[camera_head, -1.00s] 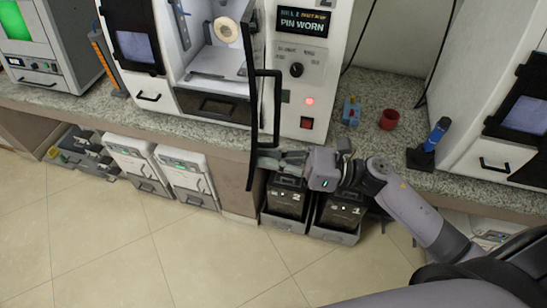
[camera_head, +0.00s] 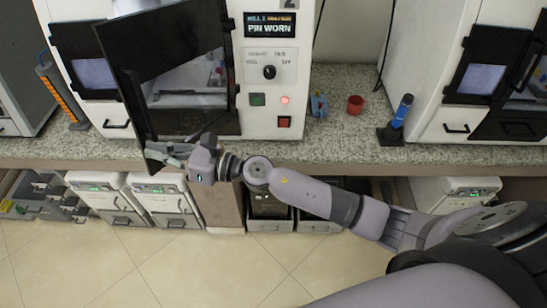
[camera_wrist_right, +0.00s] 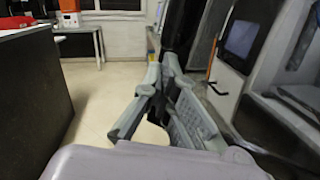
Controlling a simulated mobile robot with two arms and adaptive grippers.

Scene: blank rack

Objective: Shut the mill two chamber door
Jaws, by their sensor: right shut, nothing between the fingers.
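The mill two chamber door (camera_head: 170,60) is a dark, see-through panel in the head view. It is hinged beside the control panel and stands ajar, its free left edge jutting out past the counter front. A dark bar handle (camera_head: 130,100) runs along that edge. The door covers most of the chamber; some of the interior shows through and beside it. My right gripper (camera_head: 165,153) is shut and empty at the door's lower free corner; whether it touches is unclear. In the wrist view the right gripper's fingers (camera_wrist_right: 164,75) are near a dark upright edge. My left gripper is not in view.
Mill two's control panel (camera_head: 270,75) reads PIN WORN, with a red light lit. Bins and white boxes (camera_head: 165,200) sit below. The floor in front is clear.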

